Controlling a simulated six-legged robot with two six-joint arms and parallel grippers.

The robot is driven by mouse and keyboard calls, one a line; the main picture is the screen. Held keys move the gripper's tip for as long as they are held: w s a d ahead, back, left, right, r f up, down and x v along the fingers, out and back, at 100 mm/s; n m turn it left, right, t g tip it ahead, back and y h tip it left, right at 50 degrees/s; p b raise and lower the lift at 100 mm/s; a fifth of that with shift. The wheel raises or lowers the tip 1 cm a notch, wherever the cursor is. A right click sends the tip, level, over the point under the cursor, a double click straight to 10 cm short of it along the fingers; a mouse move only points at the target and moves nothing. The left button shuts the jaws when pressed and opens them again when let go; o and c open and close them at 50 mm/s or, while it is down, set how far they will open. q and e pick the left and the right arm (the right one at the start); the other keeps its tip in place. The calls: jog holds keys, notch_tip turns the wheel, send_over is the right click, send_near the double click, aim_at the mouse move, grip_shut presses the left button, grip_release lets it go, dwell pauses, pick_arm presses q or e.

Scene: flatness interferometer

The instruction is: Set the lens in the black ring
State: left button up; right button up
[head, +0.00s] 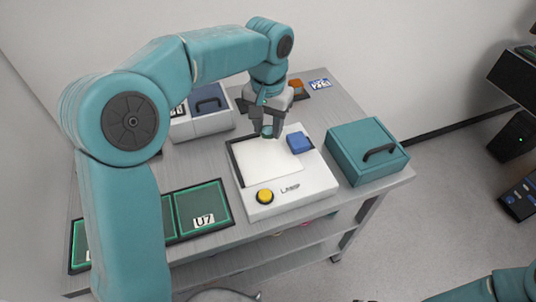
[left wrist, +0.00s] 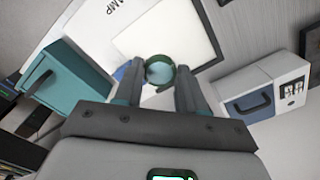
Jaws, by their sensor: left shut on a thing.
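My left gripper (head: 267,131) is shut on a round, clear lens with a teal-green rim. It holds the lens (left wrist: 160,71) upright between its fingertips in the left wrist view. In the head view the gripper points down over the far part of a white box (head: 283,205) marked LAMP, and the fingers mostly hide the lens. The box has a bright white panel (head: 272,166) with a dark edge. I cannot make out a black ring in either view. My right gripper is out of view.
A blue block (head: 299,143) sits on the box and a yellow button (head: 265,196) at its front. A teal case (head: 366,151) stands right, a white case with blue front (head: 208,105) behind left. Green-edged trays (head: 203,208) lie left, an orange item (head: 296,86) at the back.

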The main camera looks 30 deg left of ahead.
pick_arm(q)
send_over(269, 165)
notch_tip(269, 165, down, 7)
jog(key=shift+d+r, duration=0.1)
jog(key=shift+r, duration=0.1)
jog(key=shift+s+f, duration=0.15)
jog(key=shift+f, duration=0.5)
jog(key=f, duration=0.2)
jog(key=f+p, duration=0.1)
jog(key=f, duration=0.1)
jog(key=shift+w, duration=0.3)
jog(key=shift+f, duration=0.1)
jog(key=shift+s, duration=0.2)
jog(key=o, duration=1)
jog(key=shift+w+f, duration=0.15)
jog(key=shift+w, duration=0.05)
jog(key=shift+s, duration=0.15)
